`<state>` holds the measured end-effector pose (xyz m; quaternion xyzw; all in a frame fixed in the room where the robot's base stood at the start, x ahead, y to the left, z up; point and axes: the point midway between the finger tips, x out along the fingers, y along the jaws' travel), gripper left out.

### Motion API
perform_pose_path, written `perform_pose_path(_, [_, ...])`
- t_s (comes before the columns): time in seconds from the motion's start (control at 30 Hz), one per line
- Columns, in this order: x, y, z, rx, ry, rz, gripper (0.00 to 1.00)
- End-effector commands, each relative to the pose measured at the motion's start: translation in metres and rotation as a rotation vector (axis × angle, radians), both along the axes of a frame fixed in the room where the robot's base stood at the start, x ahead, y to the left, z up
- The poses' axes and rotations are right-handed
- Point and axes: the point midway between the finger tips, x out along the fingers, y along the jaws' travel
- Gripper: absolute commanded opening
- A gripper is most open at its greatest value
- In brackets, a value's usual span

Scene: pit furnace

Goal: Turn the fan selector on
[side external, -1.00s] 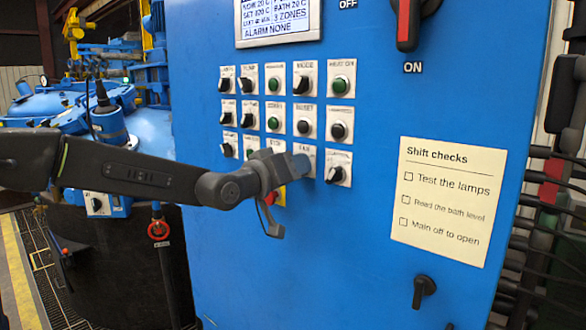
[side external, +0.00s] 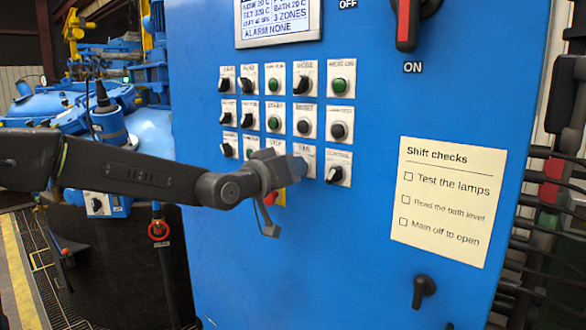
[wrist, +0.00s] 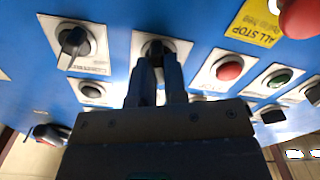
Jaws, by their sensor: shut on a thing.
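The fan selector is a black knob on a pale plate (side external: 308,153) in the bottom row of the blue panel. In the side view my gripper (side external: 298,166) covers the knob, and only part of the plate shows. In the wrist view the dark fan selector (wrist: 158,47) sits between the tips of my gripper (wrist: 157,72), one finger on each side. My gripper is shut on it. The knob's exact pointing direction is hard to tell behind the fingers.
A black selector (side external: 336,174) stands just right of the fan selector. A red button (wrist: 229,69) and a large red all-stop button (wrist: 302,16) are close by in the wrist view. Several other knobs and buttons are above. The panel below is mostly clear.

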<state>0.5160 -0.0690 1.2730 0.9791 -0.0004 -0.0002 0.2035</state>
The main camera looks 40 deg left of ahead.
Motion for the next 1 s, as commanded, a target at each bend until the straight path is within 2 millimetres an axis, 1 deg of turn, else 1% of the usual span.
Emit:
perform_pose_path(0.7, [0.0,-0.0023,0.0002,0.638,-0.001,0.0,0.0])
perform_pose_path(1.0, [0.0,-0.003,0.0,0.84,-0.001,0.0,0.0])
